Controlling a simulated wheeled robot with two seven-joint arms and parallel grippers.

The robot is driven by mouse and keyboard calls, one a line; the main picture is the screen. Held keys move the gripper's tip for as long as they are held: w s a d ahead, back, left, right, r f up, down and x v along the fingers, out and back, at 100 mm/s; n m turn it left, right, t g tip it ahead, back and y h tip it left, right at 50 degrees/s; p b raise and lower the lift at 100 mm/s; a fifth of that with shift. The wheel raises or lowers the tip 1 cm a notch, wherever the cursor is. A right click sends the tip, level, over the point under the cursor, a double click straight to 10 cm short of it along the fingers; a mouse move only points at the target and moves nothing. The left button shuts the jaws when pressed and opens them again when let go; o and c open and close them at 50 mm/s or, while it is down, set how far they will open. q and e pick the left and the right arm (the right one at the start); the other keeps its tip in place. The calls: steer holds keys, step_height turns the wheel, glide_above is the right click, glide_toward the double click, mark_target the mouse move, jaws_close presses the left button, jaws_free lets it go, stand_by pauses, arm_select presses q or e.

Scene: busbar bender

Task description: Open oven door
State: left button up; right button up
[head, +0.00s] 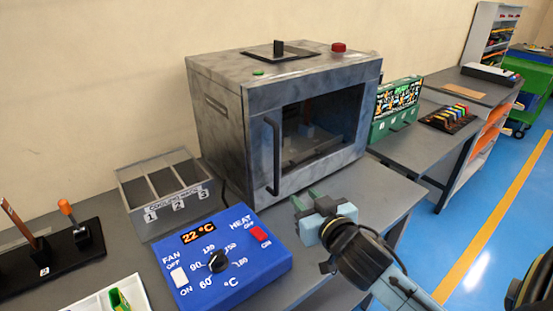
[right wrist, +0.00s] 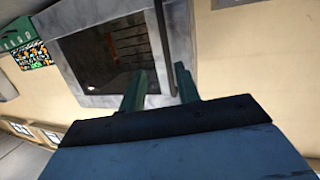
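The oven (head: 215,95) is a grey metal box on the table, with a dark glass window in its front door (head: 325,125). The door looks shut. A black vertical bar handle (head: 276,158) is on the door's left side; it also shows in the right wrist view (right wrist: 163,40). My right gripper (head: 308,198) is in front of the oven, to the right of the handle's lower end, fingers pointing toward the oven. Its fingers are apart with nothing between them. In the right wrist view the handle lines up with the gap between the fingers (right wrist: 160,82), beyond the tips. My left gripper is not in view.
A blue control box (head: 230,255) reading 22 °C sits in front of the oven. A grey three-slot cooling rack (head: 145,215) stands left of it. A green panel box (head: 397,108) is to the oven's right. A white tray (head: 90,303) is at the front left.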

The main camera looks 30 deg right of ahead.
mark_target(278, 151)
steer(key=w+r, duration=0.1)
steer(key=w, duration=0.4)
steer(key=w+d+r+t, duration=0.1)
steer(key=w+r, duration=0.1)
steer(key=w, duration=0.3)
steer(key=w+r+t, duration=0.1)
steer(key=w, duration=0.3)
steer(key=shift+w+d+r+y+p, duration=0.3)
steer(key=shift+w+d+p, duration=0.05)
steer(key=shift+w+p, duration=0.05)
steer(key=shift+c, duration=0.2)
jaws_close()
